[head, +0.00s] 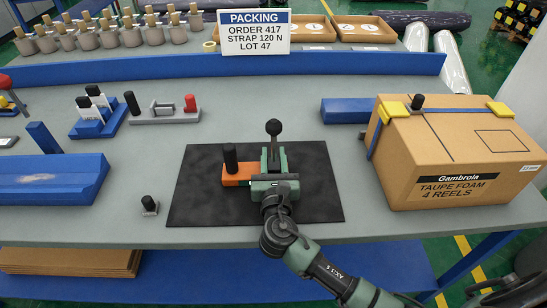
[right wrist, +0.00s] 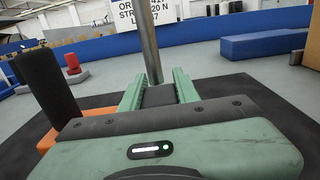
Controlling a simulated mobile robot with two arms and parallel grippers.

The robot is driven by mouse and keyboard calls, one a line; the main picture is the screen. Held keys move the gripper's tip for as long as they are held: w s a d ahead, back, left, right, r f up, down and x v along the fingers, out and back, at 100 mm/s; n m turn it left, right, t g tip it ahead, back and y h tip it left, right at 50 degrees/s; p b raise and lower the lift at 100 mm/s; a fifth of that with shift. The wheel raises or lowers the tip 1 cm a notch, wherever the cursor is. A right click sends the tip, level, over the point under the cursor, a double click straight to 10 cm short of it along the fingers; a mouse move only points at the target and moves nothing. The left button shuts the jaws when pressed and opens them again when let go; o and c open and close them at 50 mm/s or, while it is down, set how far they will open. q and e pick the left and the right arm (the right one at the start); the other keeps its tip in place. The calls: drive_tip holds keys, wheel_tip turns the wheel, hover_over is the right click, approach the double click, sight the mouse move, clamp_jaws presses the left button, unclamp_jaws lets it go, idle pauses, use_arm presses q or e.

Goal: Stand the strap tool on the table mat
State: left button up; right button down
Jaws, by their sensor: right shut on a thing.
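The strap tool has an orange body (head: 236,175), an upright black grip (head: 230,157) and a lever with a black ball knob (head: 273,127). It is upright over the middle of the black table mat (head: 317,195); I cannot tell whether its base touches the mat. My right gripper (head: 271,168) is shut on the tool. In the right wrist view the green fingers (right wrist: 158,92) close around the foot of the grey lever post (right wrist: 149,40), with the black grip (right wrist: 48,85) to their left. The gripper hides part of the body. My left gripper is not in view.
A strapped carton (head: 460,150) with yellow corner guards stands right of the mat. A blue block (head: 55,180) and a small black-knobbed piece (head: 149,205) are to the left. Grey and blue fixtures (head: 163,112) stand behind left. A blue rail (head: 200,70) crosses the back.

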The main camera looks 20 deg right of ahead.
drive_tip(key=shift+r, duration=0.2)
drive_tip(key=shift+f, duration=0.15)
drive_tip(key=c, duration=1)
unclamp_jaws()
drive_tip(key=shift+f, duration=0.1)
drive_tip(key=shift+c, duration=0.2)
drive_tip(key=shift+s, duration=0.1)
drive_tip(key=b+v, duration=0.1)
drive_tip(key=v, duration=1.1)
drive_tip(key=shift+r, duration=0.2)
